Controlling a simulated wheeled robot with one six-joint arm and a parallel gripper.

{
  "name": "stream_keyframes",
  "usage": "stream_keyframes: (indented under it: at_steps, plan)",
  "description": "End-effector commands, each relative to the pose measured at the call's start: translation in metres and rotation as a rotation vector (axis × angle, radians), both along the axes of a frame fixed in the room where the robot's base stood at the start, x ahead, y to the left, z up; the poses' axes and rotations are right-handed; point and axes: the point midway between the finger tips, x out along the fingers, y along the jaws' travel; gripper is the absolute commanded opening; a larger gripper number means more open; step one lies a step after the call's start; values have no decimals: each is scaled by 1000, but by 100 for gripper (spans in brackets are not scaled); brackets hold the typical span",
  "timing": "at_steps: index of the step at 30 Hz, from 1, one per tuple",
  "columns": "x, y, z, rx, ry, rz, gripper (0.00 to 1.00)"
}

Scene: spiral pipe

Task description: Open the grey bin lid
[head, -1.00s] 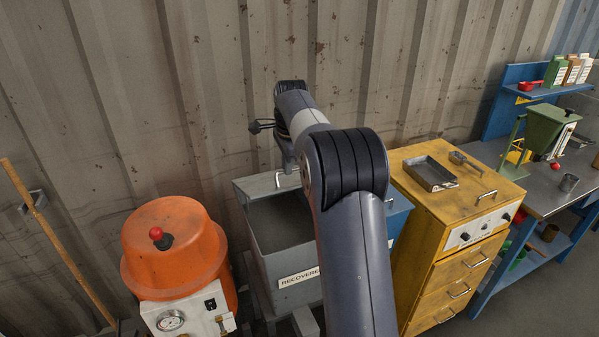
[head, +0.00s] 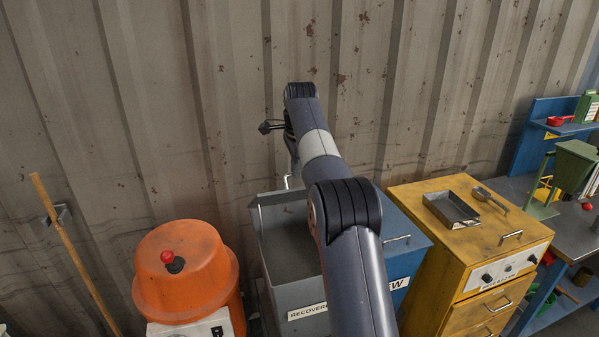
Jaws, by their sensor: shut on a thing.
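The grey bin (head: 291,262) stands in the middle front, with a white label starting "RECOVERE" on its front. Its top is open and I see into its dark inside. Its grey lid (head: 268,199) is raised at the back of the bin, seen nearly edge-on as a thin strip. A pale handle (head: 287,182) shows at the lid's upper edge. My gripper (head: 291,170) is at this handle, shut on it. My arm hides the bin's right part and some of the lid, and the fingers are hard to make out.
A corrugated wall stands close behind. An orange drum (head: 186,270) with a red knob is left of the bin. A blue bin (head: 404,250) is directly right, then a yellow cabinet (head: 435,210) with a metal tray (head: 451,209). A wooden pole (head: 75,255) leans at left.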

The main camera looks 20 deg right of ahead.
Motion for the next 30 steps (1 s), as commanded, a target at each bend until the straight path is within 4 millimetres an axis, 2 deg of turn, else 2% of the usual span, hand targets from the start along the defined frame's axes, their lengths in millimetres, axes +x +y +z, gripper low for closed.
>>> stream_keyframes:
  at_steps: [1,18,19,24,27,30]
  plan:
    - [5,2,-9,1,3,3,0]
    - [6,2,-8,2,7,4,0]
    - [6,2,-8,2,7,4,11]
    - [6,2,-7,1,6,2,25]
    - [6,1,-5,2,5,1,32]
    - [5,1,-4,1,4,1,32]
